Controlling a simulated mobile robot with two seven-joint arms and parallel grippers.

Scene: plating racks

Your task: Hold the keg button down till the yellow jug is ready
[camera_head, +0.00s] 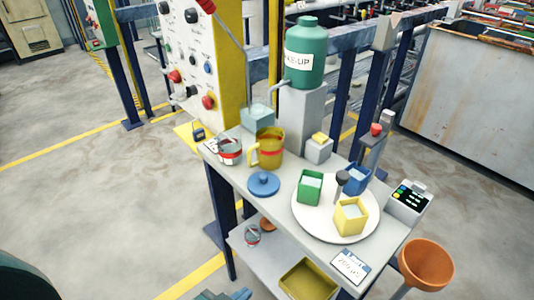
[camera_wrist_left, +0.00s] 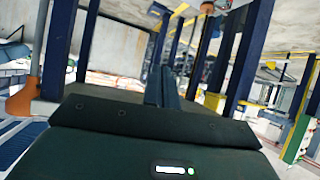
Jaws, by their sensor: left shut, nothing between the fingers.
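The green keg (camera_head: 304,62) stands on a grey pedestal at the back of the table, its spout pointing left. A small grey box with a yellow button (camera_head: 319,137) sits in front of the pedestal; nothing touches the button. The yellow jug (camera_head: 270,150), with a red band and a handle on its left, stands on the table left of the button box. Its fill cannot be made out. My left gripper (camera_wrist_left: 168,86) is shut and empty in the left wrist view, low and away from the button. My right gripper is not in view.
A white round tray (camera_head: 310,226) holds green, blue and yellow square cups. A blue lid (camera_head: 263,184), a red-banded tin (camera_head: 229,150) and a small display (camera_head: 410,198) share the table (camera_head: 240,178). An orange funnel (camera_head: 427,262) stands at the right. A control panel (camera_head: 190,55) rises behind left.

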